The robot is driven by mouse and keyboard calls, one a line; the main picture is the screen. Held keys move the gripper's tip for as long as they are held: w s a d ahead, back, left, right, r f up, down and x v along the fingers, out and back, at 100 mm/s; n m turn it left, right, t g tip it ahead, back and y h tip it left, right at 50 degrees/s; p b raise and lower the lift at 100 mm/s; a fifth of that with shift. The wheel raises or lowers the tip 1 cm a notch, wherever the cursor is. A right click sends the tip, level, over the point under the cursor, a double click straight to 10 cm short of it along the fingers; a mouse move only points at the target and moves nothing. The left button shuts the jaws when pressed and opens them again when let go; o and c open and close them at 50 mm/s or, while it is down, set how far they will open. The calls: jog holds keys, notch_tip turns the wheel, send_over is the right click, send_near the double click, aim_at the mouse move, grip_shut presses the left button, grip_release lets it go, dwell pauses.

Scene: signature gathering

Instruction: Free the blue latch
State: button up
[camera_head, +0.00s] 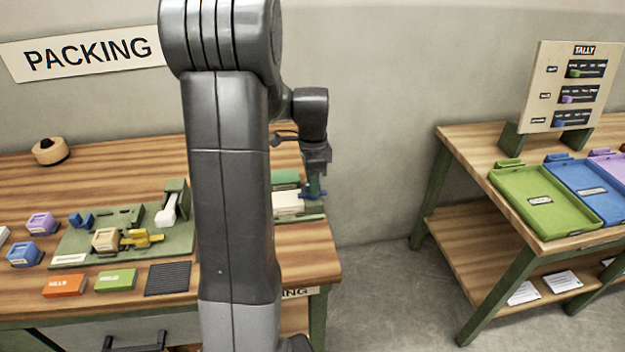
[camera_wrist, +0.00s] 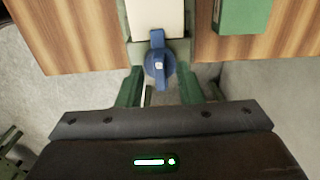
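The blue latch (camera_wrist: 158,62) is a rounded knob with a raised handle and a small pale mark. It sits at the end of a cream slab (camera_wrist: 157,18) on a green holder at the table edge. In the head view the latch (camera_head: 320,195) shows as small blue parts below my gripper (camera_head: 315,186). In the wrist view my gripper (camera_wrist: 160,84) is open, its green fingers apart on the left and right of the latch's near end. I cannot tell whether either finger touches it.
A green block (camera_wrist: 237,14) lies beside the slab on the wooden packing table (camera_head: 100,170). A green fixture board (camera_head: 75,245) with several small parts is to the left. Floor shows past the table edge. A second table (camera_head: 470,150) with coloured trays stands at right.

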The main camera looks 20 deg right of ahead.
jog(key=shift+c, duration=0.4)
grip_shut()
jog(key=shift+n, duration=0.3)
jog(key=n, duration=0.3)
jog(key=shift+n, duration=0.3)
jog(key=n, duration=0.9)
jog(key=shift+n, duration=2.3)
